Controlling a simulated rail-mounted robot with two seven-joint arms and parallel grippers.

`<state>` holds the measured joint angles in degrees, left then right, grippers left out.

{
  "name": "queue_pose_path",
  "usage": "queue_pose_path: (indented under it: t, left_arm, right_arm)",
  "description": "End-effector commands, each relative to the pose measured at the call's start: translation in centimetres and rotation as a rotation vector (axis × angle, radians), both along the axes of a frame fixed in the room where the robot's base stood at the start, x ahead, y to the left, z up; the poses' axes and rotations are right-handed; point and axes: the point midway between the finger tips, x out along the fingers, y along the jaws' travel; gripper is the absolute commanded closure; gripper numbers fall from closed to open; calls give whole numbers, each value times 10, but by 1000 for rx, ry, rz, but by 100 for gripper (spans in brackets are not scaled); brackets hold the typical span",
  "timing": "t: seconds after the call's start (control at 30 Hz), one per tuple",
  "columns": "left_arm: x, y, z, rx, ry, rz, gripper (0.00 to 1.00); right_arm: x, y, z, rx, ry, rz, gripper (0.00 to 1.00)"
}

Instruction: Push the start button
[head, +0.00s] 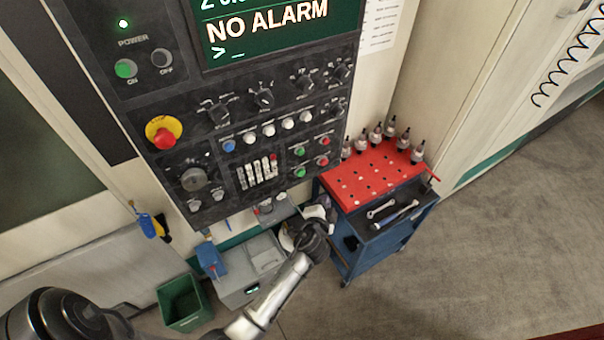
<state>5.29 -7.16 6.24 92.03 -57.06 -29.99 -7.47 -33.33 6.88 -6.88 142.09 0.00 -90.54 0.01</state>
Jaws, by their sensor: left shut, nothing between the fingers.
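The dark machine control panel (215,165) fills the upper left. Two green buttons sit at its lower right, an upper one (299,152) and a lower one (299,172), each with a red button to its right. Their labels are too small to read, so I cannot tell which is the start button. My left gripper (327,207) is shut and empty, just below and right of these buttons, seen partly end-on behind its wrist. It appears apart from the panel. My right gripper is not in view.
A red emergency stop (163,138) on yellow, a dial (193,179), knobs and a screen (270,30) reading NO ALARM are on the panel. A blue cart (375,240) with a red top and tool holders stands right of my gripper. A green bin (184,303) stands below.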

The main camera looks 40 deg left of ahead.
Motion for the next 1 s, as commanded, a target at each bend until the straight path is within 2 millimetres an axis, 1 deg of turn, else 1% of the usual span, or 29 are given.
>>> queue_pose_path:
  t: [0.13,0.27,0.7,0.8,1.0]
  left_arm:
    - [0,1,0,-1,0,1,100]
    - [2,8,1,0,-1,1,100]
    - [17,58,1,1,0,1,100]
    - [19,67,0,-1,1,2,100]
    - [23,80,0,-2,0,1,100]
  right_arm:
    - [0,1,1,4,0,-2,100]
    - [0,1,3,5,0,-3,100]
    - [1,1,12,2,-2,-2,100]
    - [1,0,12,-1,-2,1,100]
    - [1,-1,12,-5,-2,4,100]
